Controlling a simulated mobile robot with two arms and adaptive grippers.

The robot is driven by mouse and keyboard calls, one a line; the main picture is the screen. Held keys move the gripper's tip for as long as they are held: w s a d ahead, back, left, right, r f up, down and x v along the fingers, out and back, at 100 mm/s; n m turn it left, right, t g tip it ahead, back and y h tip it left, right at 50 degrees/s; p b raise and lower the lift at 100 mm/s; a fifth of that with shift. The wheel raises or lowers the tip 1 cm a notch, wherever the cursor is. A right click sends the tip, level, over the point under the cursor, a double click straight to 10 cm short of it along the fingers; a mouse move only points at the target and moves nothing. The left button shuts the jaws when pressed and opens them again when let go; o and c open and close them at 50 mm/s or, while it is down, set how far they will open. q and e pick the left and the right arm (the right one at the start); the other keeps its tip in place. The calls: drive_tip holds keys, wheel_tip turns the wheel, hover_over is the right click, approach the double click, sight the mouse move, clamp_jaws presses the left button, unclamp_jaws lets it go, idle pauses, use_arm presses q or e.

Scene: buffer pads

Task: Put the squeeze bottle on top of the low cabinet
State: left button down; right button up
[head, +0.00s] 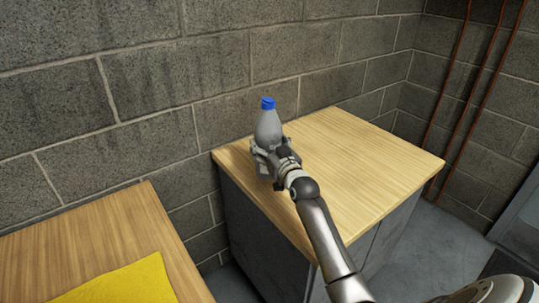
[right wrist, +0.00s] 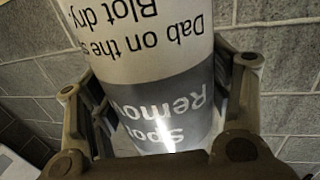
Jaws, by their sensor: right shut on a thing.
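The squeeze bottle (head: 268,124) is grey with a blue cap and stands about upright at the far left corner of the low cabinet (head: 370,160). My right gripper (head: 268,155) is shut on its lower part. In the right wrist view the bottle (right wrist: 150,60) fills the middle, with label text upside down, between the fingers of my right gripper (right wrist: 160,120). The gripper hides the bottle's base, so I cannot tell whether it touches the wooden top. My left gripper is not in view.
A wooden table (head: 100,235) with a yellow cloth or pad (head: 120,285) is at the lower left, with a gap before the cabinet. A block wall (head: 150,90) runs behind. Copper pipes (head: 465,90) rise at the right. Most of the cabinet top is clear.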

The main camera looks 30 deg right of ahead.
drive_tip(key=shift+w+d+f, duration=0.1)
drive_tip(key=shift+d+f, duration=0.1)
drive_tip(key=shift+d, duration=0.1)
wheel_tip(320, 180, down, 3)
drive_tip(key=shift+r, duration=0.1)
drive_tip(key=shift+a, duration=0.1)
drive_tip(key=o, duration=1.4)
drive_tip(key=shift+f, duration=0.3)
drive_tip(key=shift+r, duration=0.15)
drive_tip(key=s, duration=0.4)
drive_tip(key=s+a, duration=0.1)
drive_tip(key=s, duration=0.7)
drive_tip(key=shift+a, duration=0.4)
